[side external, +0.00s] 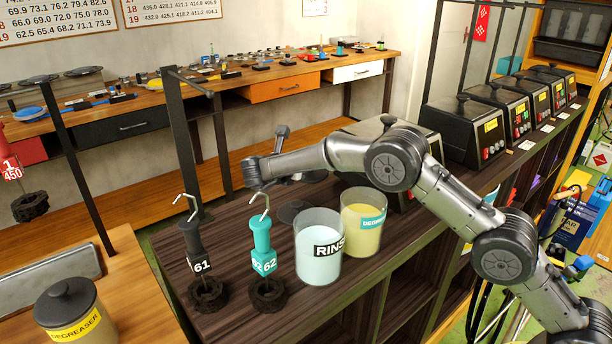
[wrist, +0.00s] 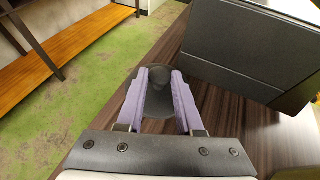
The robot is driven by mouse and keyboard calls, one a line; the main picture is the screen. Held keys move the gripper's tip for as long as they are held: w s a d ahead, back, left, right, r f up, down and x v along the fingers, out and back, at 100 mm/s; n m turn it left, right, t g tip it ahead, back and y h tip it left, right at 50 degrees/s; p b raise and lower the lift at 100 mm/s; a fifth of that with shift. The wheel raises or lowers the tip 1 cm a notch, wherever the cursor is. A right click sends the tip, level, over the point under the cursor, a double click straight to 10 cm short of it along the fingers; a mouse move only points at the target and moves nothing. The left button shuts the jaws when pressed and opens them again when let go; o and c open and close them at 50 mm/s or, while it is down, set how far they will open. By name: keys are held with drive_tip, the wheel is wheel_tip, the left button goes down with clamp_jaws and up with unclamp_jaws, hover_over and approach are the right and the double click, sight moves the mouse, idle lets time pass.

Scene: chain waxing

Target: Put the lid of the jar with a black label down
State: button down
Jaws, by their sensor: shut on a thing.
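The jar with the black label (side external: 319,250) reads RINSE, holds pale blue-white liquid and stands open on the dark wooden counter. The lid overlaps the counter's edge in that view. I cannot tell whether it touches the counter. In the side view my arm hides most of the fingers.
An open yellow jar (side external: 364,222) with a teal label stands right beside the RINSE jar. Hooked hangers tagged 61 (side external: 200,262) and 62 (side external: 263,245) stand to the left. A dark box machine (wrist: 245,50) is close to the lid's right. Green floor lies beyond the counter edge.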

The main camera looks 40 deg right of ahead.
drive_tip(key=shift+w+f, duration=0.15)
drive_tip(key=shift+f, duration=1.55)
drive_tip(key=c, duration=0.6)
unclamp_jaws()
drive_tip(key=shift+f, duration=0.15)
drive_tip(key=shift+o, duration=0.2)
